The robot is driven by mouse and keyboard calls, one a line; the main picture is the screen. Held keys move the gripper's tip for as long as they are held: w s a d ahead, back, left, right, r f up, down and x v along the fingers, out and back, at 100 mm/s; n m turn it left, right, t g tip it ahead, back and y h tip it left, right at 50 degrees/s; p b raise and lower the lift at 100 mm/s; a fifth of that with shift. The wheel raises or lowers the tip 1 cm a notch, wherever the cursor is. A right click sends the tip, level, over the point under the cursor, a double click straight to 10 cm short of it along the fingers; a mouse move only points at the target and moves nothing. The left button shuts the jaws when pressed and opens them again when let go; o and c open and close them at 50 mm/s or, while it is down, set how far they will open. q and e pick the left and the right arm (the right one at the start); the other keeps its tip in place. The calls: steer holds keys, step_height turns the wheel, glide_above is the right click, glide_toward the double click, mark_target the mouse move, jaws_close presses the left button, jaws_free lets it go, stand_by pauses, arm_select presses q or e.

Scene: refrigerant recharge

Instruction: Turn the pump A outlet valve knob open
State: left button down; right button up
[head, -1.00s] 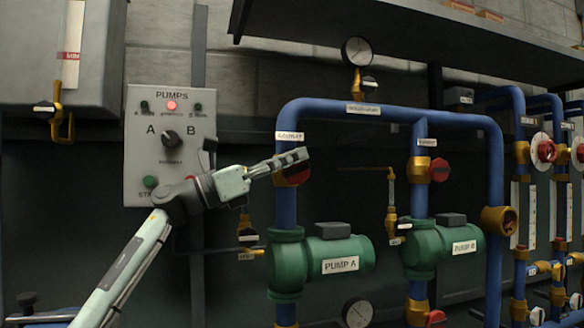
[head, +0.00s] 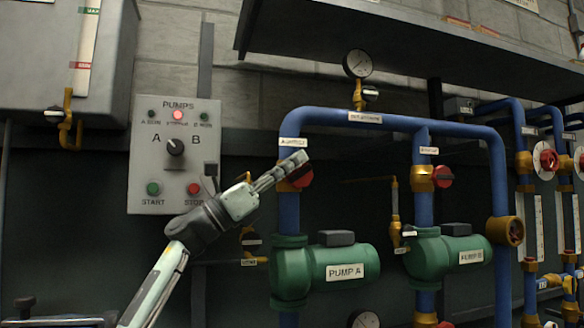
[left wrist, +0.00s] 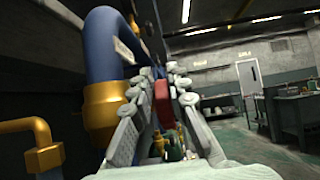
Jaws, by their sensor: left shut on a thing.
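The pump A outlet valve knob (head: 303,177) is red and sits on the blue vertical pipe above the green pump A (head: 343,270). My left gripper (head: 292,165) reaches it from the left and hides part of the knob and its valve body. In the left wrist view the red knob (left wrist: 162,103) shows as a narrow strip between the two fingers, and the left gripper (left wrist: 163,82) is shut on it. A gold fitting (left wrist: 104,108) on the blue pipe is close beside the fingers. My right gripper is in neither view.
The pump B outlet knob (head: 443,177), also red, is to the right above pump B (head: 450,250). The pumps control panel (head: 174,155) is behind my left arm. A gauge (head: 358,63) stands above the top pipe.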

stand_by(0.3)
arm_select(q)
steer(key=c, duration=1.5)
jaws_free()
steer(key=shift+o, duration=0.2)
steer(key=v, duration=1.2)
